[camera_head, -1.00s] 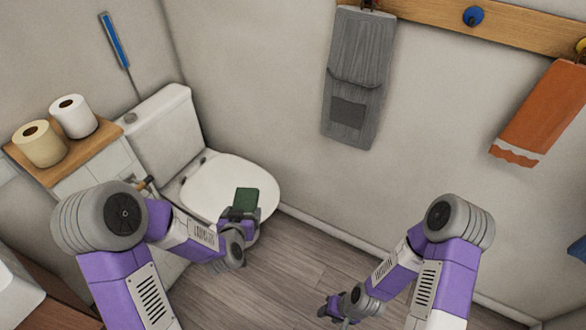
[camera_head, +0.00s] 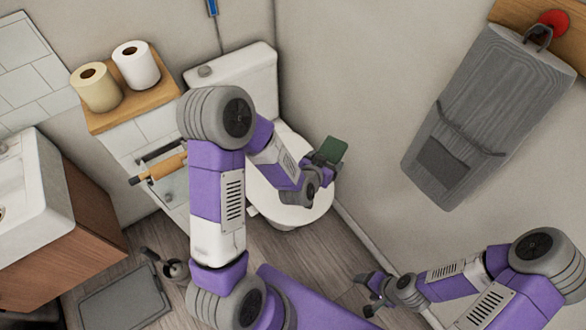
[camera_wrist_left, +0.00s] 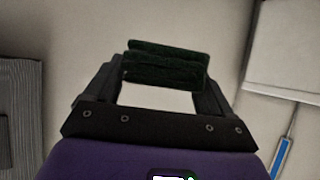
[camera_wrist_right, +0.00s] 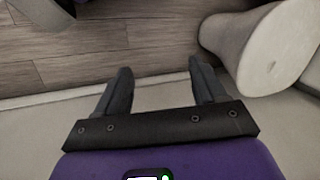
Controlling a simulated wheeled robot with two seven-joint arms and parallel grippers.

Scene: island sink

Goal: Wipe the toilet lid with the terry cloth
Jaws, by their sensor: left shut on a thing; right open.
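The white toilet lid (camera_head: 262,196) is closed on the toilet against the back wall. My left gripper (camera_head: 322,160) is above the right part of the lid, shut on a folded dark green terry cloth (camera_head: 331,150). In the left wrist view the cloth (camera_wrist_left: 165,62) sits between the two fingers. Whether it touches the lid cannot be told. My left arm hides part of the lid. My right gripper (camera_head: 370,290) is open and empty, low over the floor to the right of the toilet. Its fingers (camera_wrist_right: 160,92) stand apart in the right wrist view.
Two paper rolls stand on a wooden shelf (camera_head: 125,101) left of the toilet tank (camera_head: 235,80). A toilet-roll holder (camera_head: 160,170) juts out below it. A sink cabinet (camera_head: 75,240) is at the left. A grey towel (camera_head: 480,115) hangs on the right wall.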

